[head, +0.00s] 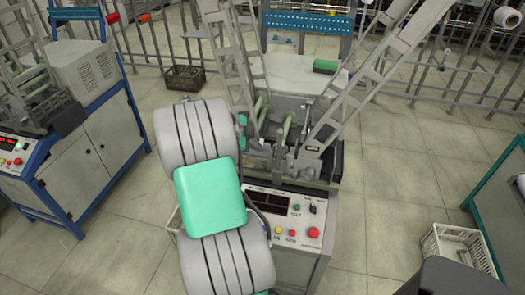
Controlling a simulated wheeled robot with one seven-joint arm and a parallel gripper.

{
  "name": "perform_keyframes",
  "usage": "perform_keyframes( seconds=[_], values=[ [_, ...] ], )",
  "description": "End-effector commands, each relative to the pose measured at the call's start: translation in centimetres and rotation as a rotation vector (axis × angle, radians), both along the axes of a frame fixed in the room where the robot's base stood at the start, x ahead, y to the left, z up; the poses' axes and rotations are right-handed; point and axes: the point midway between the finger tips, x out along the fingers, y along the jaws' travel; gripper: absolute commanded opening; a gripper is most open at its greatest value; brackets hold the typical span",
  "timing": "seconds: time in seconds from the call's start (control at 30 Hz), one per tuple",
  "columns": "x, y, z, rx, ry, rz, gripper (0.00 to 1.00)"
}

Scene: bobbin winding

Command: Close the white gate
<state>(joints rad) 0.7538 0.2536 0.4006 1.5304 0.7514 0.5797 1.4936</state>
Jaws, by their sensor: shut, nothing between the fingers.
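A bobbin winding machine stands in the middle of the head view, with a control panel (300,218) on its front. Two pale, slotted gate-like arms rise from it. The right one (372,82) leans far out to the upper right, away from the machine's middle. The left one (235,70) stands steeper. I cannot tell for certain which of the two is the white gate. Between their lower ends are pale green rollers (287,124) and a grey mechanism. My own arm, with a green pad, covers the machine's left side. My gripper is not visible.
A blue-framed machine (85,130) stands at left, with a brown crate (184,78) behind. A white basket (458,246) lies on the floor at lower right, beside a teal-edged unit (503,205). Metal racks line the back.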

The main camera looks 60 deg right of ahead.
Motion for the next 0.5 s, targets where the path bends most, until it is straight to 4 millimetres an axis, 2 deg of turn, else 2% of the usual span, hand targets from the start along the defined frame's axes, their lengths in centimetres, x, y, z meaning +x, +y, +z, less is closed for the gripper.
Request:
perform_keyframes(
  seconds=[0.3,0.37,0.5],
  values=[
    [0.2,0.3,0.1,-0.006,-0.005,0.006,0.0],
    [0.0,1.0,0.0,-0.005,-0.005,0.005,0.0],
    [-0.7,3.7,-0.3,-0.005,-0.005,0.0,0.0]
  ],
)
